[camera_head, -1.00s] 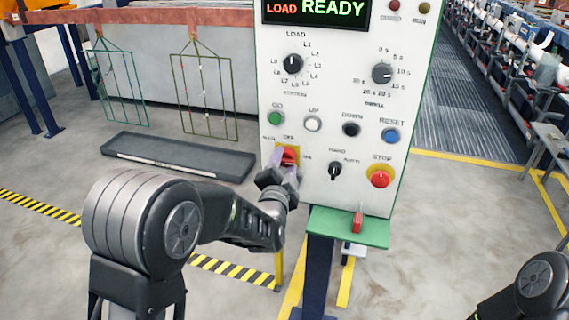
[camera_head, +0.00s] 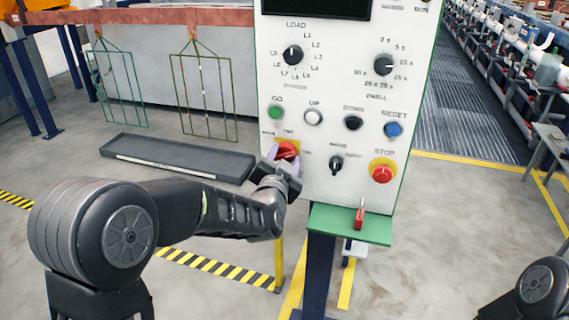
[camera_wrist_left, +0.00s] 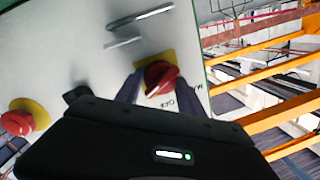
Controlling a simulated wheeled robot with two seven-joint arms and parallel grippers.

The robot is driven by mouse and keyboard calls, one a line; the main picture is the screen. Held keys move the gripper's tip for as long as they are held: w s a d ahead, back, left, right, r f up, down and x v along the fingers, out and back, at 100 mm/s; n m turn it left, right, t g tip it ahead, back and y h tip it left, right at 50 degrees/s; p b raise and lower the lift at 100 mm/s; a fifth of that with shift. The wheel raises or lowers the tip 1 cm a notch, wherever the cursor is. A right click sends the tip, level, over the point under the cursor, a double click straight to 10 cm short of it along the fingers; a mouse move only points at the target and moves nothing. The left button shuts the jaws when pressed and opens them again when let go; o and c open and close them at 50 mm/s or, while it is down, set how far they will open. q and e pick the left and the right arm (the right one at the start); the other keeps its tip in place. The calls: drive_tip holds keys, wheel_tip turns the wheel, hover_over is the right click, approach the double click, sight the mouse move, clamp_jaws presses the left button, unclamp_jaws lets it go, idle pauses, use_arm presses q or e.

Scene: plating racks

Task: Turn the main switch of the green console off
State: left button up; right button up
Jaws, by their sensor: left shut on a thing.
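The green-edged console (camera_head: 325,110) stands upright in the middle of the head view, with a white face. Its main switch (camera_head: 287,150) is a red knob on a yellow plate at the panel's lower left. My left gripper (camera_head: 284,158) is shut on this red knob, and its fingers partly hide the knob and its lettering. In the left wrist view the red knob (camera_wrist_left: 160,77) sits between the two fingers. The display (camera_head: 316,8) at the console's top is dark. My right gripper is out of view; only part of that arm shows at the lower right.
The red stop button (camera_head: 382,171) and a black selector (camera_head: 336,164) are to the right of the switch. A green shelf (camera_head: 350,225) with a red-handled item juts out below. A dark tray (camera_head: 178,157) lies on the floor behind at left.

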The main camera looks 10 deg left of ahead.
use_arm(q)
drive_tip(key=shift+a+n+g+h+b, duration=0.15)
drive_tip(key=shift+n+h+b, duration=0.25)
drive_tip(key=shift+n+b, duration=1.4)
drive_tip(key=shift+n+g+h+b, duration=0.1)
drive_tip(key=shift+n+h+b, duration=0.3)
drive_tip(key=shift+n+b, duration=1.35)
drive_tip(key=shift+a+n+g+h+b, duration=0.15)
drive_tip(key=shift+n+h+b, duration=0.25)
drive_tip(key=shift+n+b, duration=1.35)
drive_tip(key=shift+d+n+p, duration=0.1)
drive_tip(key=shift+n+p, duration=0.25)
drive_tip(key=shift+n, duration=0.15)
drive_tip(key=o, duration=1.4)
drive_tip(key=shift+r, duration=0.1)
drive_tip(key=shift+c, duration=0.2)
